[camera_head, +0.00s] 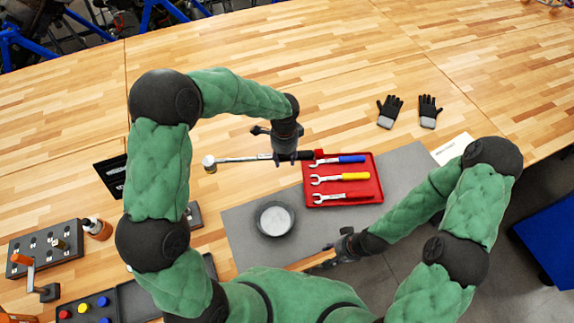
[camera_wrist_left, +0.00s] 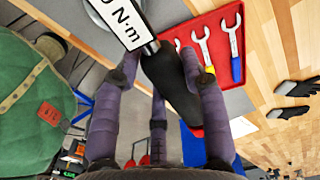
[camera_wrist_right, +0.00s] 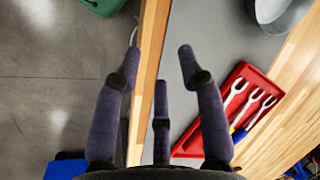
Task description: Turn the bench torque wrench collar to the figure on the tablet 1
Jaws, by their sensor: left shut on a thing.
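The torque wrench (camera_head: 245,159) lies in the air or just over the bench, its round head (camera_head: 209,163) to the left and its black handle to the right. My left gripper (camera_head: 285,155) is shut on the handle. The left wrist view shows the black handle (camera_wrist_left: 165,72) between the fingers, with a white label (camera_wrist_left: 124,20) reading "0 N·m", cut off at the top. The dark tablet (camera_head: 108,176) stands left, partly behind my left arm; its figure is not readable. My right gripper (camera_head: 338,250) is open and empty near the bench's front edge.
A red tray (camera_head: 371,192) with several spanners lies on a grey mat (camera_head: 245,246), beside a round grey dish (camera_head: 275,219). Black gloves (camera_head: 390,110) lie right. A socket block (camera_head: 43,249) and coloured-knob box (camera_head: 85,308) stand left. The far bench is clear.

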